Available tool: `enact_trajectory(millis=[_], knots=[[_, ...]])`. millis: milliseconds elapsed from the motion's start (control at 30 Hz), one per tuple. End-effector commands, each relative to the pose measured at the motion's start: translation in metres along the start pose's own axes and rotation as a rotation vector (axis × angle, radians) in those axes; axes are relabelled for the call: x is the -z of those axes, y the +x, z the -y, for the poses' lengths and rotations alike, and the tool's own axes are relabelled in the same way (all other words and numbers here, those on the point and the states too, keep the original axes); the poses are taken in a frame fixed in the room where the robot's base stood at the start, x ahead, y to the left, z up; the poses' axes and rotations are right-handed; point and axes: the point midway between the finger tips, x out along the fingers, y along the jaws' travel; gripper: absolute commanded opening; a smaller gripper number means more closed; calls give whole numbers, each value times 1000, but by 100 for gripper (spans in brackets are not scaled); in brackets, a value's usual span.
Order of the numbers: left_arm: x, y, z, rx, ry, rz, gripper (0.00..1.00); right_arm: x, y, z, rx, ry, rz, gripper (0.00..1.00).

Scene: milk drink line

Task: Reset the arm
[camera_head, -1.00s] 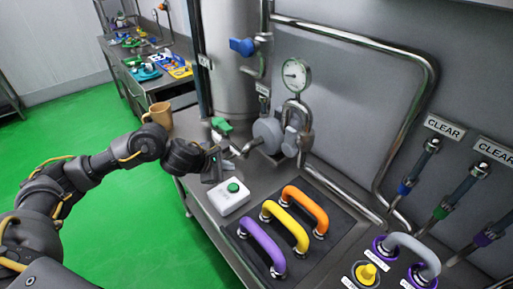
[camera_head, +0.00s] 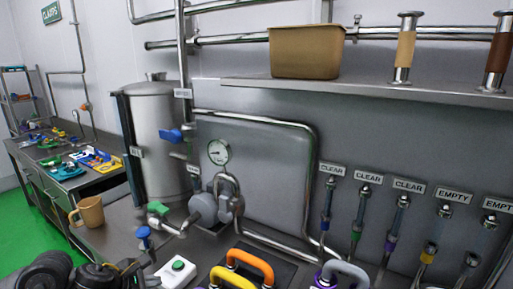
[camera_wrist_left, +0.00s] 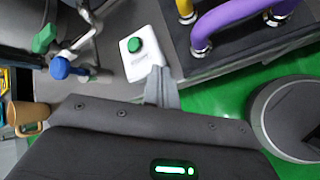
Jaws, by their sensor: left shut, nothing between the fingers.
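My left arm shows at the bottom left of the head view, low in front of the counter; its fingertips are out of that frame. In the left wrist view my left gripper (camera_wrist_left: 162,85) is shut and empty, its fingers together just below the white box with a green button (camera_wrist_left: 138,52). That box (camera_head: 176,271) stands on the counter in the head view. I cannot tell whether the fingers touch it. My right gripper is in neither view.
Orange handle (camera_head: 250,264) and purple handle (camera_wrist_left: 235,22) stand beside the button box. A tan mug (camera_head: 90,212) sits at the counter's left. Green-handled valve (camera_head: 158,208) and blue-handled valve (camera_head: 144,234) stick out near the tank (camera_head: 160,140). A shelf (camera_head: 370,91) carries a brown bin (camera_head: 305,53).

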Motion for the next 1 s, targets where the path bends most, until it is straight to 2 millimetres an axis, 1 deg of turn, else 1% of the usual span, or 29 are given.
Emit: enact_trajectory(millis=[33, 100, 267, 367, 467, 567, 667, 767, 800, 867, 900, 967, 1000], knots=[[-1, 1, 1, 1, -7, 2, 0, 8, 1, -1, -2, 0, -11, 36], [-7, 5, 10, -1, -75, 20, 0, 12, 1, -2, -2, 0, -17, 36], [-18, 11, 27, -9, -240, 54, 0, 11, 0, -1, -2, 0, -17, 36], [-26, 16, 39, -12, -370, 78, 0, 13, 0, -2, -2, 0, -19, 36], [-36, 20, 54, -13, -540, 106, 0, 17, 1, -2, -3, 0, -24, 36], [-45, 23, 72, -11, -758, 133, 0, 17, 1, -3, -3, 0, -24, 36], [-52, 24, 91, -9, -1030, 156, 0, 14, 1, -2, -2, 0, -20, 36], [-54, 23, 116, -10, -1399, 165, 0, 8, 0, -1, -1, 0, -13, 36], [-52, 21, 128, -15, -1586, 163, 0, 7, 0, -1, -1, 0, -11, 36], [-43, 16, 146, -37, -1912, 148, 0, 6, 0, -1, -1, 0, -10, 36], [-34, 11, 160, -64, -2138, 130, 0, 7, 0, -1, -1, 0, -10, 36], [-17, 3, 179, -121, -2458, 99, 0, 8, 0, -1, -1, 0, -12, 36], [-6, -2, 191, -170, -2644, 75, 0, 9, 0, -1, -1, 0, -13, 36]])
